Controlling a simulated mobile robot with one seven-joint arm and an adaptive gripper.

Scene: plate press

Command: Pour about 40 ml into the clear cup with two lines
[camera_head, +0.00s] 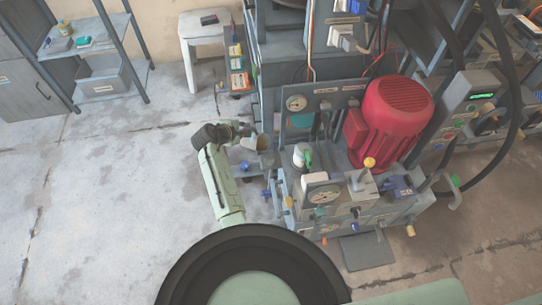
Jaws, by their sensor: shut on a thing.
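My arm reaches up from the bottom of the head view, and its dark wrist bends right toward the machine. My gripper (243,133) is small and partly hidden at this distance. It is shut on a pale container (248,143), which looks tilted to the right. A round brownish opening (264,143) lies at or just beside its right end; I cannot tell whether it belongs to the same container. I cannot make out the clear cup or its two lines, nor any liquid.
A red motor (398,105) stands on the machine right of my gripper. A white bottle with a green part (302,156) and a gauge (321,195) are nearer. A white stool (203,42) and a grey shelf (100,45) stand behind. The floor at left is clear.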

